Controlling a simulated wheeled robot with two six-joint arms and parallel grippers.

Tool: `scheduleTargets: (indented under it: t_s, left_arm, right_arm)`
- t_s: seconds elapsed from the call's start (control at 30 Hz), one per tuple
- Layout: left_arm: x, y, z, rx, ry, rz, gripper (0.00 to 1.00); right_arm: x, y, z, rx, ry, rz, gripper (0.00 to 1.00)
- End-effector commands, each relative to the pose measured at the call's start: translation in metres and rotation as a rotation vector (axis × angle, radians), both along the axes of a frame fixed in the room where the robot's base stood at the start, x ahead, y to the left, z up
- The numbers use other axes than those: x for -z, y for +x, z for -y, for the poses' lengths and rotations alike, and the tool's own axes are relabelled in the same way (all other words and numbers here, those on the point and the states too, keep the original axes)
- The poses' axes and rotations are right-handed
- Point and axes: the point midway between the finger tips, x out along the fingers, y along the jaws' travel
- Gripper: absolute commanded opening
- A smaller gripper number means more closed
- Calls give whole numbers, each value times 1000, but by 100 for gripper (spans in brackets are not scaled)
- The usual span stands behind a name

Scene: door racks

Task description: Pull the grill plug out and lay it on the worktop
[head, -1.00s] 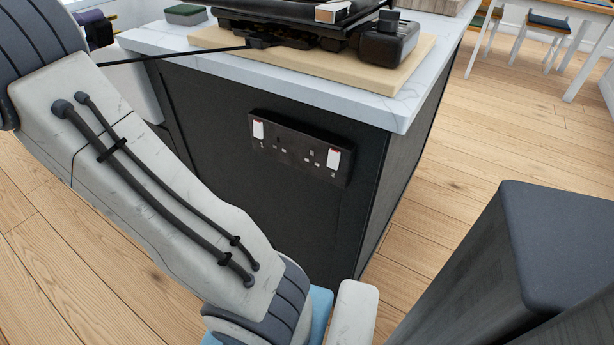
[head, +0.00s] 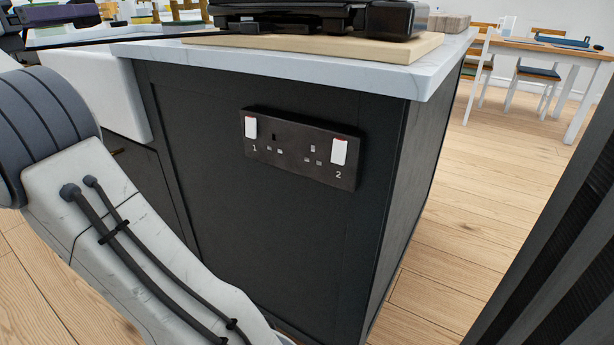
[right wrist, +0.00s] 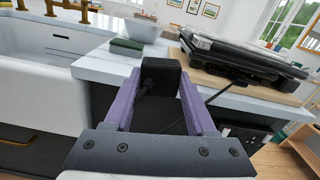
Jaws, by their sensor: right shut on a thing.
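My right gripper (right wrist: 160,82) is shut on the black grill plug (right wrist: 161,70), held between its purple fingers in the right wrist view. The plug is out of the wall. Whether it touches the worktop cannot be told. The double socket (head: 300,147) on the dark cabinet end has both outlets empty. The black grill (head: 300,17) stands on a wooden board, and also shows in the wrist view (right wrist: 240,57). Its cord (right wrist: 216,94) is stretched out to the left in the head view. The worktop (head: 385,78) is pale marble. My left gripper is not in view.
A white sink (right wrist: 38,62) lies left of the worktop, with brass taps (right wrist: 85,12). A green sponge (right wrist: 126,45) and a white bowl (right wrist: 143,29) stand toward the back. Bare worktop (right wrist: 105,66) shows in front of the sponge. A table (head: 545,48) stands beyond.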

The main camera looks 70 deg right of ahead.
Motion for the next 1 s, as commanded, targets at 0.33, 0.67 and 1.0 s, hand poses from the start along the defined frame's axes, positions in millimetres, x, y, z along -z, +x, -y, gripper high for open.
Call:
scheduleTargets:
  t_s: [0.33,0.67,1.0]
  left_arm:
    - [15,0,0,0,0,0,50]
    - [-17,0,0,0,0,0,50]
    - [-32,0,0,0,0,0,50]
  right_arm:
    - [-1,0,0,-1,-38,146,0]
    - [-10,0,0,12,105,182,0]
    - [0,0,0,22,256,218,0]
